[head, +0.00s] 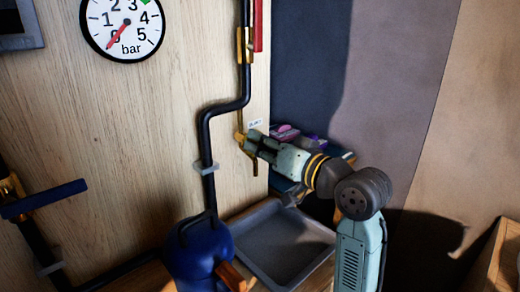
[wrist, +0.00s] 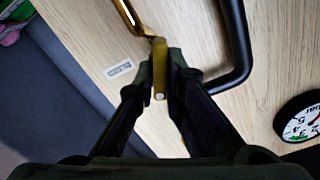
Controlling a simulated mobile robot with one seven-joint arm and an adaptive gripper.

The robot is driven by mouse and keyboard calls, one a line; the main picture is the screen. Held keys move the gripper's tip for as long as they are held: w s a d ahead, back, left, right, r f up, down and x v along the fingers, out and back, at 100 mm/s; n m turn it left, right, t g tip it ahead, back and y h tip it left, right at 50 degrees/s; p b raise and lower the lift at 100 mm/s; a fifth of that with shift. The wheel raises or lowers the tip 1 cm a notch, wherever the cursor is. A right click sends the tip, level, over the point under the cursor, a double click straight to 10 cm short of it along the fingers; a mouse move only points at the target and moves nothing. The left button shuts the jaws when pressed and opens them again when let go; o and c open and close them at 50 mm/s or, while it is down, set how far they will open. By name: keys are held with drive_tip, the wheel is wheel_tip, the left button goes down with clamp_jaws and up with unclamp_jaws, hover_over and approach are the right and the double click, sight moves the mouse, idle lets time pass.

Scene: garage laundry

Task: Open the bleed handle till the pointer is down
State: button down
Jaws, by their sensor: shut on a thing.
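The pressure gauge (head: 140,42), white with a black rim and marked bar, is at the top left of the head view. Its red pointer (head: 117,35) points down and left, at about the 0 mark. Part of the gauge also shows at the right of the wrist view (wrist: 302,112). The yellow bleed handle (wrist: 160,62) hangs from a brass pipe (wrist: 128,14) in the wrist view. My gripper (wrist: 161,82) is shut on the handle, with a finger on each side. In the head view my gripper (head: 248,143) is at the panel's right edge, covering part of the handle.
A black pipe (head: 205,140) bends down the wooden panel to a blue tank (head: 195,262). A grey tray (head: 262,238) lies below my arm. A red lever (head: 258,25) is above, and a blue lever (head: 45,199) is at the left.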

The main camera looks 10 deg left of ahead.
drive_tip(key=n+b, duration=0.1)
drive_tip(key=n, duration=0.1)
drive_tip(key=shift+n, duration=0.3)
drive_tip(key=c, duration=1.7)
unclamp_jaws()
drive_tip(key=v, duration=1.2)
